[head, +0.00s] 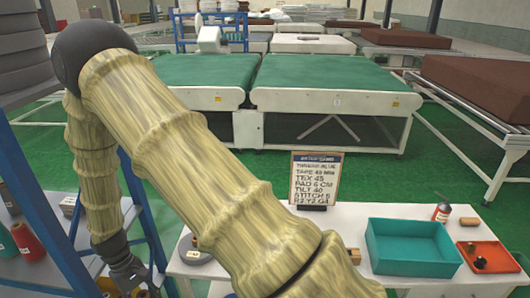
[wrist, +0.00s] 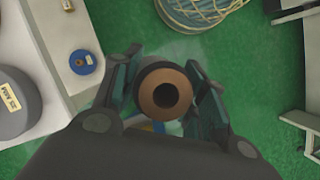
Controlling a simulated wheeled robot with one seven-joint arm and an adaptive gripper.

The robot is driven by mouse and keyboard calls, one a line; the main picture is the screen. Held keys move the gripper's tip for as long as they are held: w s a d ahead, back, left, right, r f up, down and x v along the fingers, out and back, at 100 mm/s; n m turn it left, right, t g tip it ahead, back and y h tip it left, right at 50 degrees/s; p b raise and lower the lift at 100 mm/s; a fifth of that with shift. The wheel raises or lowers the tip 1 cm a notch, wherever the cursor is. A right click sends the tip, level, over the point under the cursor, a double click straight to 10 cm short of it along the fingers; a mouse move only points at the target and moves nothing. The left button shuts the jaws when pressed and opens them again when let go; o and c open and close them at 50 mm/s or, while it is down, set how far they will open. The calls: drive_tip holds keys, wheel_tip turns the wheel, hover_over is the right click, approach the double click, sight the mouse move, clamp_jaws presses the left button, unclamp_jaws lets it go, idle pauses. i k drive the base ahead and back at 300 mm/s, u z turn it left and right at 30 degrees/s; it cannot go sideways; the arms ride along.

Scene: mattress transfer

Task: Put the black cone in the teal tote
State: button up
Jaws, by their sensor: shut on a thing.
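My gripper (wrist: 165,95) is shut on the black cone (wrist: 147,77), seen end-on in the wrist view with a brown ring-shaped end and a dark hole. The cone hangs over green floor beside a white table. In the head view my gripper (head: 140,279) is low at the left, and the cone is mostly cut off by the bottom edge. The teal tote (head: 412,268) stands on the white table at the right, far from my gripper. Its visible inside looks empty.
An orange tray (head: 512,262) with a small dark item is right of the tote. A sign (head: 315,180), a red bottle (head: 441,213) and a grey disc (head: 190,252) are on the table. A blue rack (head: 50,220) is at the left. My arm hides part of the table.

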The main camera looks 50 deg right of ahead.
sight(389, 254)
drive_tip(key=k, duration=0.7)
drive_tip(key=z, duration=1.25)
